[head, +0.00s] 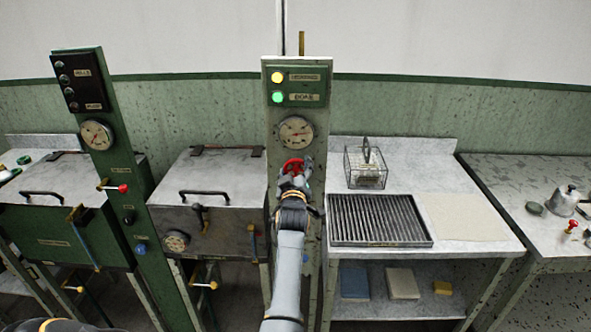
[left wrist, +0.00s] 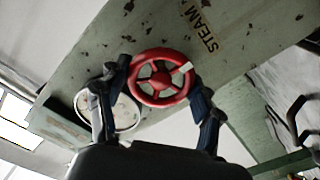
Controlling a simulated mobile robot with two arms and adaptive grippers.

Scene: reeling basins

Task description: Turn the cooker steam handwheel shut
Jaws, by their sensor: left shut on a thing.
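The red steam handwheel (head: 293,165) is on the green-grey control column (head: 297,225), below the round gauge. The left wrist view shows the wheel (left wrist: 160,77) face-on, with spokes, a white mark on its upper right rim and the word STEAM on the panel beside it. My left gripper (head: 294,178) is at the wheel, and its arm hides part of the column below. In the left wrist view its two fingers (left wrist: 160,80) are shut on the rim from opposite sides. My right gripper is in neither view.
A pressure gauge (head: 296,132) and a lamp panel (head: 296,87) with yellow and green lamps lit are above the wheel. A lidded basin (head: 225,175) stands left of the column. A bench with a wire basket (head: 366,167) and slatted tray (head: 378,221) stands right.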

